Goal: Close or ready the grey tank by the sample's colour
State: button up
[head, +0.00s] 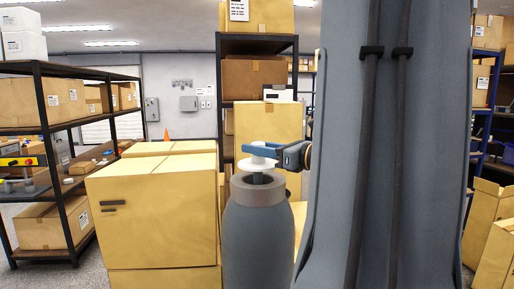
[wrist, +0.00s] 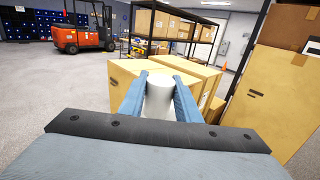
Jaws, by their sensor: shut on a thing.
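The grey tank (head: 257,240) stands upright in the lower middle of the head view, with a brownish collar (head: 257,191) around its dark open mouth. My gripper (head: 260,151), with blue fingers, reaches in from the right above this mouth. It is shut on a white stopper-like piece (head: 258,165) with a wide disc. The piece is over the mouth; I cannot tell whether its lower end is inside. In the wrist view my gripper (wrist: 160,80) has its blue fingers on both sides of the white piece (wrist: 159,100). I see no sample that I can make out.
Large cardboard boxes (head: 150,215) stand close left of the tank, and more boxes (head: 268,125) fill the rack behind it. A black shelf (head: 75,130) stands at the left. My own grey body part covers much of the right. The wrist view shows a red forklift (wrist: 82,36) and open floor.

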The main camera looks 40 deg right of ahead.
aim_at(264, 163)
jog(key=shift+f+b, duration=1.25)
jog(key=shift+f, duration=0.8)
jog(key=o, duration=1.1)
jog(key=shift+o, duration=0.2)
jog(key=shift+b+v, duration=1)
jog(key=shift+v, duration=2.9)
